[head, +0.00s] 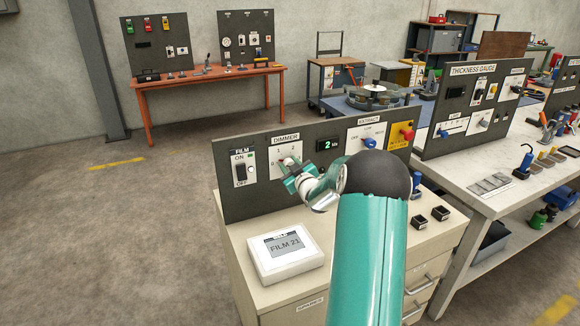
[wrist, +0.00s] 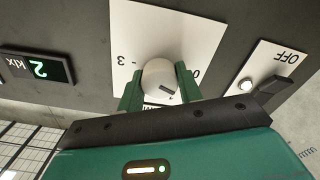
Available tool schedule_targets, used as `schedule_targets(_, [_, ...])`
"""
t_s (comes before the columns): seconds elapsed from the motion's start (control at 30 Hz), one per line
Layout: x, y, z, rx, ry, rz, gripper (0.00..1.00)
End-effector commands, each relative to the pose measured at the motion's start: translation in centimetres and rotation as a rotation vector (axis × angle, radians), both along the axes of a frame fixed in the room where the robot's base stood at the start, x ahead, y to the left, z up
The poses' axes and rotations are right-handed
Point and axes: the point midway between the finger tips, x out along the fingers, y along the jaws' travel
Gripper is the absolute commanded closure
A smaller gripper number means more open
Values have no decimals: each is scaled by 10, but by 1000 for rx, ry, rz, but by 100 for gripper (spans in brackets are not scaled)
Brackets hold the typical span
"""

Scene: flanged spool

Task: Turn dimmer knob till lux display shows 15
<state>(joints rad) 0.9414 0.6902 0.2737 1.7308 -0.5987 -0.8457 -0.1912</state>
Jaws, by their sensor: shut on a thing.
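The dimmer knob (wrist: 160,78) is a pale round knob with a dark mark, on a white dimmer plate (head: 287,149) on the dark upright panel. My gripper (head: 293,174) is at this plate; in the wrist view its green fingers (wrist: 158,88) are shut on the knob's two sides. My gripper and arm hide most of the knob in the head view. The scale shows 1 and 2 in the head view, and 3 and 0 in the wrist view. The lux display (head: 327,145), right of the plate, shows a green 2 with klx; it also shows in the wrist view (wrist: 38,69).
The FILM switch (head: 241,171) stands left of the dimmer plate. The EXTRACT knob (head: 369,142) and a yellow plate with a red button (head: 405,133) are to the right. A white box reading FILM 21 (head: 285,251) lies on the cabinet top below.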

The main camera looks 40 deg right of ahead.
Motion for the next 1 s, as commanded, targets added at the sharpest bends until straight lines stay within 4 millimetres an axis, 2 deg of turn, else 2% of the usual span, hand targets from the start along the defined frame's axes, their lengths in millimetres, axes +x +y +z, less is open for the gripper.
schedule_targets(0.6, [0,-1,0,512,-151,-1,88])
schedule_targets(1.0, [0,-1,0,651,-191,0,88])
